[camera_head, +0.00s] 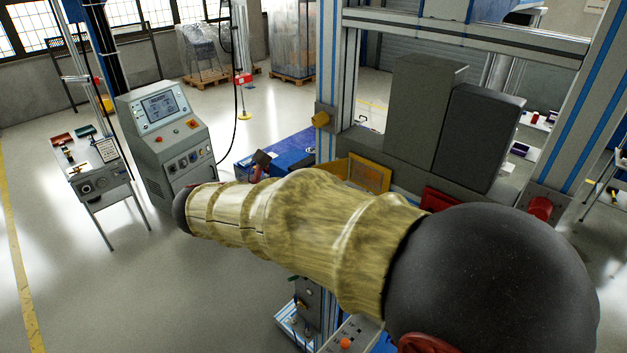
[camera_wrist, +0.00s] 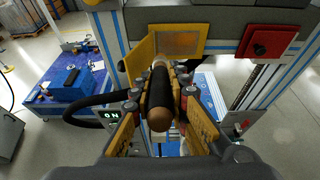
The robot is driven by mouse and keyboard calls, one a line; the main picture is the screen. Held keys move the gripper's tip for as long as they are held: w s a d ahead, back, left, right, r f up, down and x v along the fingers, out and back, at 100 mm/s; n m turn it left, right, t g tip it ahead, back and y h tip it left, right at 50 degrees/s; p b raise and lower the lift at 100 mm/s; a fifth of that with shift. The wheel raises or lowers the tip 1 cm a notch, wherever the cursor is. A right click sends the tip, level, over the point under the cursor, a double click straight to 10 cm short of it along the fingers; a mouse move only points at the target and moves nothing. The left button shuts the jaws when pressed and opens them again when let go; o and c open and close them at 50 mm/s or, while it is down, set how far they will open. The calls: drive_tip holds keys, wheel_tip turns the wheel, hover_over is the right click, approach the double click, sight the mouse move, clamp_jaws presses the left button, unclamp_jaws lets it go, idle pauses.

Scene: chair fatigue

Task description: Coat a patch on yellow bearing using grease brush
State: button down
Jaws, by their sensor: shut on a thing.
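My gripper (camera_wrist: 160,92) is shut on the grease brush (camera_wrist: 159,98), which has a dark grip and a brown rounded handle end towards the camera. The pale far end of the brush points at the yellow bearing (camera_wrist: 140,60), a yellow housing with a brownish rectangular patch (camera_wrist: 181,43) on its face. I cannot tell whether the brush tip touches it. In the head view the yellow bearing (camera_head: 352,172) shows beyond my sleeved arm, which hides my gripper and the brush.
A red block (camera_wrist: 266,42) sits right of the yellow bearing on the blue-striped frame (camera_wrist: 112,40). A grey control console (camera_head: 165,150) and small stand (camera_head: 100,185) are farther left, with open floor around.

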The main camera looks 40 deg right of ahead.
idle(0.3)
drive_tip(key=shift+s+a+p, duration=0.15)
drive_tip(key=shift+a+p, duration=0.35)
drive_tip(key=shift+a, duration=0.95)
